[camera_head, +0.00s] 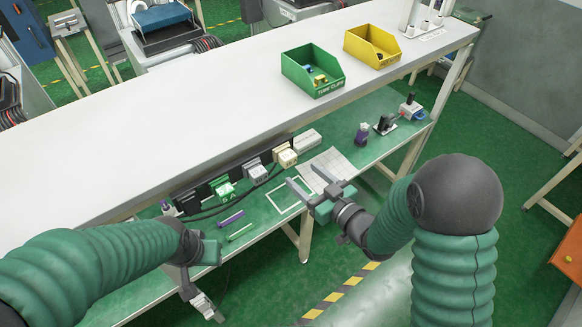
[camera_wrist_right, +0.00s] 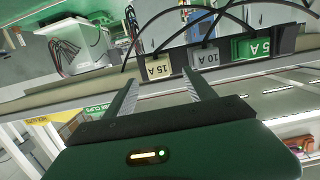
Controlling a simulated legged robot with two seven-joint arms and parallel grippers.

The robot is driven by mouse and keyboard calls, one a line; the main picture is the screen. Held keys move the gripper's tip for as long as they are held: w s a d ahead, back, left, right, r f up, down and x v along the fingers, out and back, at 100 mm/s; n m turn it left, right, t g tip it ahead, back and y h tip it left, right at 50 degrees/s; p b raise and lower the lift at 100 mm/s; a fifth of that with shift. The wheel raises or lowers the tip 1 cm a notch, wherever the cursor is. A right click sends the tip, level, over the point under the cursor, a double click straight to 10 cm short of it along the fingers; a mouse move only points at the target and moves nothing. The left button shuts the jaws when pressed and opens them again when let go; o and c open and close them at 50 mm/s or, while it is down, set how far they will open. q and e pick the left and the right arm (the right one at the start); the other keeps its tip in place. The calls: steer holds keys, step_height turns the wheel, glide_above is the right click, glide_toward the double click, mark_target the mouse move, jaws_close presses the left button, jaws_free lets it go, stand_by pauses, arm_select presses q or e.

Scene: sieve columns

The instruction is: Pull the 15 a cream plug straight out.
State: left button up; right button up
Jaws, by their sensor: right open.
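The cream plug marked 15 A (camera_head: 285,156) sits in the dark socket strip (camera_head: 240,171) at the back of the lower shelf, at the right end of the plug row. In the right wrist view the cream plug (camera_wrist_right: 157,67) lies ahead of and roughly between my fingertips, its label upside down. My right gripper (camera_head: 302,175) is open and empty, in front of the plug and apart from it. It also shows in the right wrist view (camera_wrist_right: 160,77). My left gripper (camera_head: 206,304) hangs low in front of the shelf; its finger gap is unclear.
A grey 10 A plug (camera_head: 257,173) and a green plug (camera_head: 223,188) sit left of the cream one, with black cables. A white box (camera_head: 307,140) and paper sheet (camera_head: 325,172) are to its right. Green (camera_head: 312,72) and yellow (camera_head: 371,47) bins stand on the upper bench.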

mark_target(292, 163)
steer(key=p+x, duration=0.1)
steer(key=x, duration=0.5)
steer(key=shift+w+p, duration=0.4)
steer(key=shift+w, duration=0.05)
steer(key=shift+w+f, duration=0.15)
steer(key=shift+w, duration=0.05)
steer(key=shift+s+a, duration=0.1)
steer(key=shift+c, duration=1.2)
jaws_close()
